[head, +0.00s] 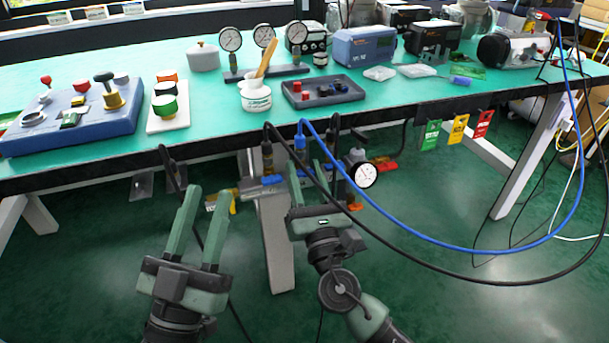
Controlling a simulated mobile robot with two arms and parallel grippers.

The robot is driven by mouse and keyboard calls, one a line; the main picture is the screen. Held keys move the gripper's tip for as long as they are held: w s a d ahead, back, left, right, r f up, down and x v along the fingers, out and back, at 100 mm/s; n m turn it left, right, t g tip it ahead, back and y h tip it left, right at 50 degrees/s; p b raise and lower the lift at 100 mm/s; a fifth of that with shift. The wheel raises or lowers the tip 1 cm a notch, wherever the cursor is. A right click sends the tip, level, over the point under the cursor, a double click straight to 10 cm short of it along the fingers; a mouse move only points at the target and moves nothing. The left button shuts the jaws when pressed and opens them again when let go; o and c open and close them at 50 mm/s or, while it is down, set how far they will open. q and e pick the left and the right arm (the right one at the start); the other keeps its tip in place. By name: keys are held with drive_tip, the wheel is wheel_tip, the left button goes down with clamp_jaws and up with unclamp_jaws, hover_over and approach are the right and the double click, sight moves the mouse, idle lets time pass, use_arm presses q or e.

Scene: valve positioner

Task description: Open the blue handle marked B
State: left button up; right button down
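A blue handle (272,181) shows on the valve assembly under the table's front edge, left of my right gripper. A smaller blue part shows right of that gripper's fingers and may be another handle. I cannot read a letter B on either. My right gripper (307,167) is in front of the valves with its fingers pointing up and apart. It covers part of the assembly, and I see nothing clearly between its fingers. My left gripper (207,190) is open and empty, lower left of the valves.
A yellow handle (231,203), a red handle (384,165) and an orange handle (356,206) are nearby. A dial gauge (364,175) sits right of my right gripper. A blue hose (440,244) and a black hose loop across the right. The green table (400,95) overhangs the valves.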

drive_tip(key=shift+m+h, duration=0.4)
drive_tip(key=shift+m, duration=0.3)
drive_tip(key=c, duration=1.2)
unclamp_jaws()
drive_tip(key=v, duration=0.8)
drive_tip(key=shift+w, duration=0.1)
